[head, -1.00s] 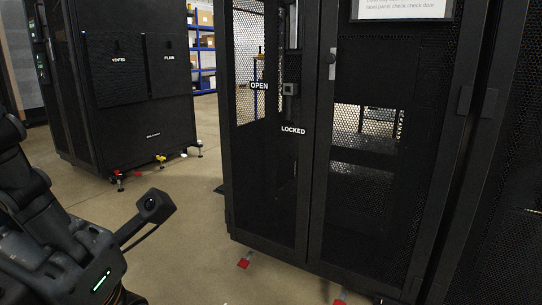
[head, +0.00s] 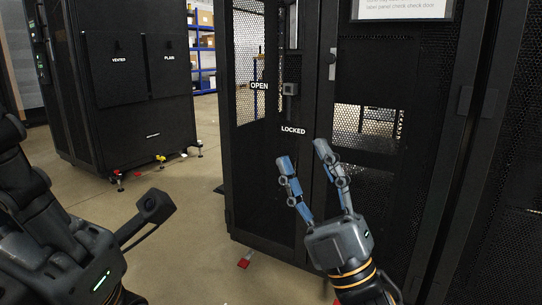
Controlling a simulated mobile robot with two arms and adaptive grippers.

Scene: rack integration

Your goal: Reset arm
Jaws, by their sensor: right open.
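My right gripper (head: 302,154) is in front of the black rack's mesh doors in the head view. Its two blue-grey fingers point up and stand apart, with nothing between them. The fingertips appear just below the "LOCKED" label (head: 293,130); I cannot tell how far they are from the door. My left arm comes in at the left edge, over the floor. I cannot make out its gripper fingers.
The black rack (head: 262,190) with perforated doors fills the middle and right. Its "OPEN" label (head: 259,86) and handle (head: 332,62) show. Another black cabinet (head: 130,115) stands at the left. Blue shelving (head: 203,49) is behind. Floor (head: 190,225) between the cabinets is clear.

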